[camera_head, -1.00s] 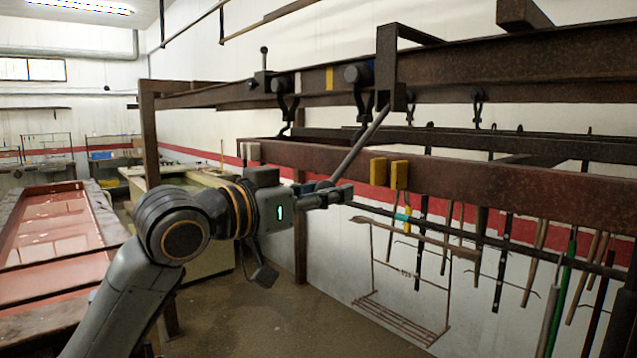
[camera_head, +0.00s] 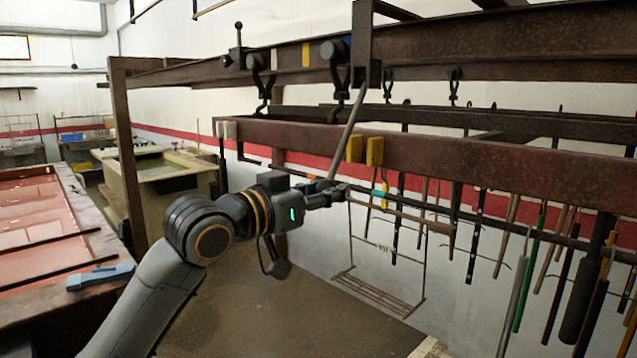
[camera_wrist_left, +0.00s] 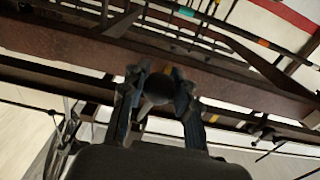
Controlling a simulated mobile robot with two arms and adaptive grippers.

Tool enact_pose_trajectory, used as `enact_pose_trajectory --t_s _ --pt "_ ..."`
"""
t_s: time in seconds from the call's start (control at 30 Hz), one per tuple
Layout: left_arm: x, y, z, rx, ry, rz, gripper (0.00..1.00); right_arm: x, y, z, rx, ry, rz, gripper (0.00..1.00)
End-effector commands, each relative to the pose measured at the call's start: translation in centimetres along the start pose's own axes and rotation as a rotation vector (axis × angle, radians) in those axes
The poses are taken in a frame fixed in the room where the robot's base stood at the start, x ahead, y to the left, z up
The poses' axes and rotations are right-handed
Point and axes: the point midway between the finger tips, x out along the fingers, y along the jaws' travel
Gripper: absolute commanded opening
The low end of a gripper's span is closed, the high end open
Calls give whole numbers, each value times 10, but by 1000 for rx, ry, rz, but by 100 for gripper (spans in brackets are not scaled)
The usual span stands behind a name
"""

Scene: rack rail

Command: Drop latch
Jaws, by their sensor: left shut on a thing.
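A grey rod (camera_head: 347,136) slants down and left from a rusty bracket (camera_head: 363,42) on the upper rail. My left gripper (camera_head: 336,190) is at the rod's lower end and is shut on it. In the left wrist view the two fingers (camera_wrist_left: 157,92) close around a dark rounded piece, which looks like the rod seen end-on. I cannot tell which part is the latch. A small lever with a round knob (camera_head: 238,45) stands upright on the upper rail at left. My right gripper is not in view.
The rusty lower beam (camera_head: 460,155) runs just above my left gripper, with yellow blocks (camera_head: 366,150) on it. Several long tools hang at right. A wire rack (camera_head: 385,270) is behind and below. A blue tool (camera_head: 100,277) lies on the left bench.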

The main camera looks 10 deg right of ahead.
Motion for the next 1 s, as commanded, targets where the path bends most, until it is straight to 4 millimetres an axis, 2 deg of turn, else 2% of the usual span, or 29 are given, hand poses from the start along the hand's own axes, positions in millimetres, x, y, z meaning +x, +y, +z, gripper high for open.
enact_pose_trajectory --t_s 0.1,0.37,0.7,1.0 --pt "10 0 5 -3 -1 1 11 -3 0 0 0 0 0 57" --pt "20 0 10 -1 -1 0 10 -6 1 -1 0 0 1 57" --pt "50 0 17 -2 0 0 9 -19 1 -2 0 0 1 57" --pt "63 0 20 -1 1 0 9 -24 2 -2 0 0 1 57"
